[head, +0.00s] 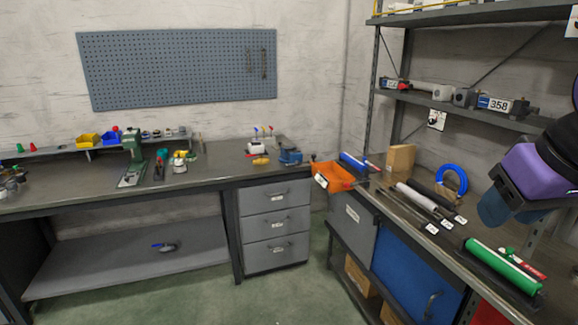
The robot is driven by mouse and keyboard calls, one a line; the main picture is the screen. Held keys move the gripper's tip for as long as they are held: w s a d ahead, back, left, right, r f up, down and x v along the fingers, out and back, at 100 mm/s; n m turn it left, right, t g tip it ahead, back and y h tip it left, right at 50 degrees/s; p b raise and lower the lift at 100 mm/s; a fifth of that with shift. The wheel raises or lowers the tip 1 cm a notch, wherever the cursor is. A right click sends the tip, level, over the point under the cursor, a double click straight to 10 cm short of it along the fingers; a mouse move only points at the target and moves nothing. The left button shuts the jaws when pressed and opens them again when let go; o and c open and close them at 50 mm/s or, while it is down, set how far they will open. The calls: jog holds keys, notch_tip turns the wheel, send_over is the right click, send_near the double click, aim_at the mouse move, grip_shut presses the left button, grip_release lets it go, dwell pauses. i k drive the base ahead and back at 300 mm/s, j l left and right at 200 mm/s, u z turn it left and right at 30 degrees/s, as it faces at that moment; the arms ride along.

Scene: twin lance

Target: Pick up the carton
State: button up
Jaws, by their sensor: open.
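A plain brown carton (401,158) stands upright on the right-hand workbench, towards its far end near the wall corner. It is beside a blue ring and behind dark and light rollers. Other brown cardboard boxes (357,277) sit on the low shelf under the same bench, partly hidden by the bench front. I cannot make out any gripper fingers in the head view, and nothing is seen touching the carton.
An orange bin (332,177) stands left of the carton at the bench corner. Rollers (418,198), a blue ring (452,180) and a green roller (502,265) crowd the bench. A purple and black form (535,172) looms at the right. Green floor (290,294) is open between benches.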

aim_at(400, 158)
jog(key=i+j+u, duration=0.2)
jog(key=i, duration=0.6)
jog(key=i+j+u, duration=0.15)
jog(key=i, duration=0.65)
jog(key=i+z, duration=0.4)
jog(key=i+j+z, duration=0.1)
jog(key=i+z, duration=0.2)
jog(key=z, duration=0.15)
jog(key=i+j+z, duration=0.25)
jog(key=z, duration=0.15)
jog(key=i+j+z, duration=0.3)
jog(key=z, duration=0.15)
jog(key=i+j+z, duration=0.25)
jog(key=j+z, duration=0.15)
